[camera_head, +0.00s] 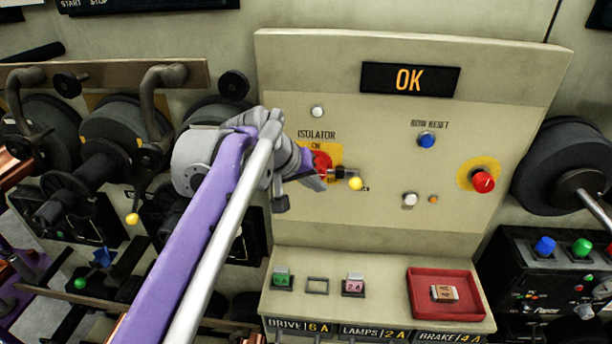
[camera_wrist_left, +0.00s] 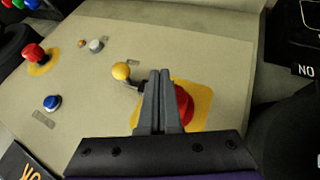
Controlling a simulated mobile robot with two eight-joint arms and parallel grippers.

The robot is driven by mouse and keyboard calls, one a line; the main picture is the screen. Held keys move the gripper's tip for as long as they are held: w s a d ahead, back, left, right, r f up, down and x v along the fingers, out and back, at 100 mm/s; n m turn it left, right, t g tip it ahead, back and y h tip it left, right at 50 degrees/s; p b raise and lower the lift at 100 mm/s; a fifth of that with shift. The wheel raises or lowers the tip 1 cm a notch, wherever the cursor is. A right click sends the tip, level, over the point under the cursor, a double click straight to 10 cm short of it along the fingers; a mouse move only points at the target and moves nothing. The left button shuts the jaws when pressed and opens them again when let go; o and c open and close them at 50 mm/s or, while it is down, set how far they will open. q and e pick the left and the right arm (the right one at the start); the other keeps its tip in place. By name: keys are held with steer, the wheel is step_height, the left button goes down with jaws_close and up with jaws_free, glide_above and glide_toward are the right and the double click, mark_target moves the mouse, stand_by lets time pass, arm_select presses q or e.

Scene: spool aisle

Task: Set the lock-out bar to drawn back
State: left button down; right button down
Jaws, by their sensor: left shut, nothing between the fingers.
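The lock-out bar is a short dark bar with a yellow ball knob (camera_head: 355,184), on the cream panel just right of the red isolator switch (camera_head: 322,162). In the left wrist view the yellow knob (camera_wrist_left: 121,71) is left of the fingertips, and the red switch (camera_wrist_left: 184,104) on its yellow plate is behind and right of them. My left gripper (camera_head: 318,182) is shut and empty, its tips in front of the isolator close beside the bar. In the wrist view its fingers (camera_wrist_left: 160,74) are together and overlap part of the bar's view. I cannot tell whether they touch it. My right gripper is not in view.
The panel also has a blue row reset button (camera_head: 426,140), a red button on yellow (camera_head: 483,181) and an OK display (camera_head: 409,79). Below is a ledge with fuses and a red tray (camera_head: 420,306). Dark spools (camera_head: 110,135) crowd the left side.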

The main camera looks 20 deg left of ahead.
arm_select(q)
steer(key=w+d, duration=0.2)
steer(key=d, duration=0.2)
steer(key=shift+w+f+p, duration=0.25)
steer(key=shift+w+p, duration=0.05)
steer(key=shift+w, duration=0.1)
steer(key=d, duration=0.2)
steer(key=w+d, duration=0.1)
steer(key=d, duration=0.2)
steer(key=shift+w+p, duration=0.2)
steer(key=shift+p, duration=0.2)
